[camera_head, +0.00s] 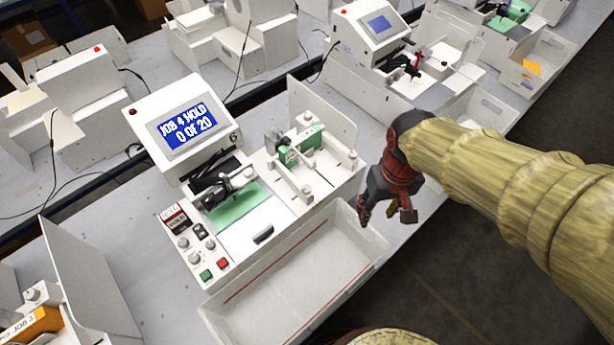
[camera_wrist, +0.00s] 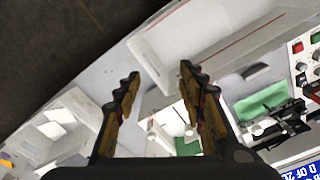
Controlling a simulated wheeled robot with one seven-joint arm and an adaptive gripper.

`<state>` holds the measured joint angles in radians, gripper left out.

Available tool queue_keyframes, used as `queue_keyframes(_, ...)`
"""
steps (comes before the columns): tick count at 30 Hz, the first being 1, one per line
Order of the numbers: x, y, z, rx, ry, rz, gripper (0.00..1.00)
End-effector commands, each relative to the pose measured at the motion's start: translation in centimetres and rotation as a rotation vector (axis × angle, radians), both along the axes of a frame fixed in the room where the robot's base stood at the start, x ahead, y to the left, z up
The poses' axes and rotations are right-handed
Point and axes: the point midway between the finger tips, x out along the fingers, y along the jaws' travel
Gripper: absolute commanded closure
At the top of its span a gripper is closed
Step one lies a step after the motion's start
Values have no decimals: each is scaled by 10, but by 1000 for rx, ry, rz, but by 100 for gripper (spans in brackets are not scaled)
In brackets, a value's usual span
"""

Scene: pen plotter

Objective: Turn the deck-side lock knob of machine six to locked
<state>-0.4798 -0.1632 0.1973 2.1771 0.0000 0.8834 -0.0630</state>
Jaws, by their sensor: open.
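Machine six (camera_head: 234,137) stands at centre, a white pen plotter marked 6. Its tilted screen (camera_head: 187,127) reads "JOB 4 HOLD 0 OF 20". A green sheet (camera_head: 238,207) lies on its deck, also seen in the wrist view (camera_wrist: 262,103). Small pale knobs stand around the green-labelled holder (camera_head: 300,147), one at its front (camera_head: 307,197) and one at its right (camera_head: 352,156). I cannot tell which is the deck-side lock knob, or its setting. My gripper (camera_head: 387,212) is open and empty, right of the machine, apart from it; its fingers also show in the wrist view (camera_wrist: 160,76).
An empty white bin (camera_head: 300,285) fills the machine's front side. A control panel (camera_head: 197,245) with knobs and green and red buttons is at its left. A tall white side panel (camera_head: 325,115) rises behind the holder. Other plotters stand around; dark floor is at right.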

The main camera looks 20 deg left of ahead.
Motion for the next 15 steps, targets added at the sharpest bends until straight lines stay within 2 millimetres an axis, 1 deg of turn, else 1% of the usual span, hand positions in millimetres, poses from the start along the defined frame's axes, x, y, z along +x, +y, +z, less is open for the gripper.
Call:
queue_keyframes(1, 5, 17, 1, -14, 24, 48, 60)
queue_keyframes(5, 16, 58, -13, -41, 67, 170, 60)
queue_keyframes(9, 25, 103, -34, -65, 106, 311, 60)
queue_keyframes(15, 41, 159, -68, -78, 124, 498, 60)
